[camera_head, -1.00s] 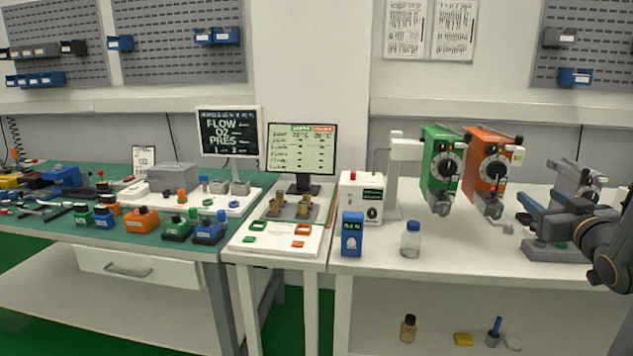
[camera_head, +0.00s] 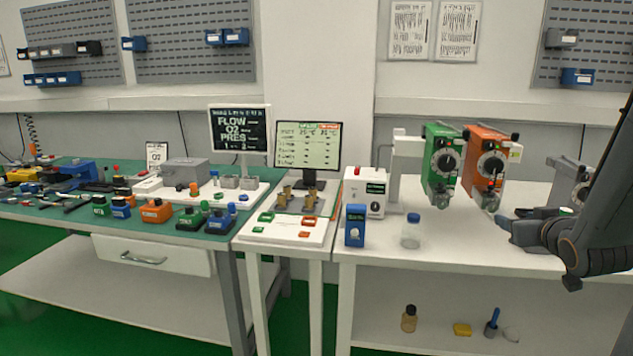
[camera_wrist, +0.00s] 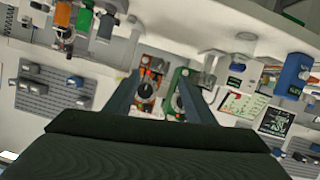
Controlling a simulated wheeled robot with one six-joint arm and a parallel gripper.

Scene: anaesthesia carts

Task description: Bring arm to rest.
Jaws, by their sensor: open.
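My gripper (camera_head: 520,228) reaches in from the right edge in the head view, above the right bench and in front of the orange vaporizer. In the wrist view its two fingers (camera_wrist: 160,98) stand apart with nothing between them but the view beyond. The wrist view is turned over, and the orange vaporizer (camera_wrist: 147,90) and green vaporizer (camera_wrist: 183,92) show past the fingertips. In the head view the green vaporizer (camera_head: 441,160) and orange vaporizer (camera_head: 484,168) hang side by side on their mount, apart from my gripper.
A grey device (camera_head: 568,185) stands behind my arm, partly hidden. A blue-capped bottle (camera_head: 411,232) and a blue box (camera_head: 355,226) stand on the right bench (camera_head: 450,259). Two screens (camera_head: 239,130) stand left of them. The green bench (camera_head: 65,209) at left is crowded.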

